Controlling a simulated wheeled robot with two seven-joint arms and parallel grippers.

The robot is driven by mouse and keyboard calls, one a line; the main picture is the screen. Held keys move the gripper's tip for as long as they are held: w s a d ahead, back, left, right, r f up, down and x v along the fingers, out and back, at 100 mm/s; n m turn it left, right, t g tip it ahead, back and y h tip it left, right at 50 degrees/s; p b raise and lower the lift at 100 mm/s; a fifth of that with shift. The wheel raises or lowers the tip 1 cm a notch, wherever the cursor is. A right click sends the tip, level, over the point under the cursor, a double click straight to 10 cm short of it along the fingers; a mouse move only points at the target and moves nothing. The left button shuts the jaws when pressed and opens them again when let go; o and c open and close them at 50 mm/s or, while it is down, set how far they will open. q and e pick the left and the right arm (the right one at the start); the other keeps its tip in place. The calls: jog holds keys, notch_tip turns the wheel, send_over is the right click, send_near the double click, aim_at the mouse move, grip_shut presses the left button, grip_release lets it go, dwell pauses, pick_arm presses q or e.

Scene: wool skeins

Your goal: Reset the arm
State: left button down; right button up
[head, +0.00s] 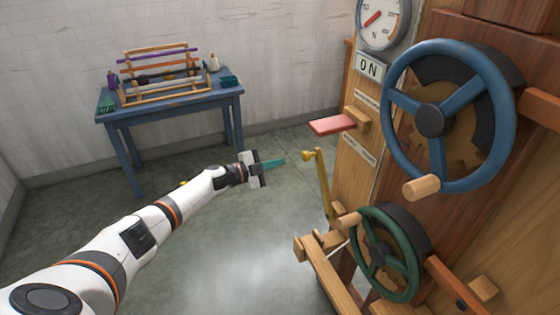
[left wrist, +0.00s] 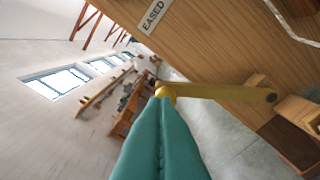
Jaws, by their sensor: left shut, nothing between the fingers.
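My left gripper (head: 272,163) is shut and empty, with teal fingers pointing right. In the head view it stands a little left of the knob of a brass lever arm (head: 322,182) on the wooden machine. In the left wrist view the closed fingers (left wrist: 160,115) appear just below the brass knob (left wrist: 165,90). I cannot tell whether they touch it, but the head view shows a gap. The lever's bar (left wrist: 220,92) runs right to a pivot on the wood. My right gripper is not in view.
A blue table (head: 185,106) with a wooden rack stands at the back left. The floor between is clear.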

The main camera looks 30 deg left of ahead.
pick_arm(q)
jog(key=s+d+f+n+g+y, duration=0.1)
jog(key=s+f+n+y, duration=0.2)
jog(key=s+f, duration=0.7)
jog(key=s+d+f+n+g+y, duration=0.15)
jog(key=s+f+n, duration=0.35)
jog(key=f, duration=0.8)
jog(key=s+f+n+g+y, duration=0.25)
jog(key=s+f, duration=0.55)
jog(key=f, duration=0.4)
jog(key=s+d+f+n+g, duration=0.1)
jog(key=s+d+f+g, duration=0.1)
jog(key=s, duration=1.1)
jog(key=s+d+f+n+g+y, duration=0.1)
jog(key=s+d+f+g, duration=0.2)
jog(key=s+f, duration=0.4)
jog(key=s+d+f+n+g+y, duration=0.1)
jog(key=s+d+f+n+g, duration=0.1)
jog(key=s, duration=1.6)
notch_tip(320, 180, down, 4)
jog(key=d+g, duration=0.1)
jog(key=d, duration=0.1)
jog(key=shift+s+d+r, duration=0.25)
jog(key=shift+s+d, duration=0.1)
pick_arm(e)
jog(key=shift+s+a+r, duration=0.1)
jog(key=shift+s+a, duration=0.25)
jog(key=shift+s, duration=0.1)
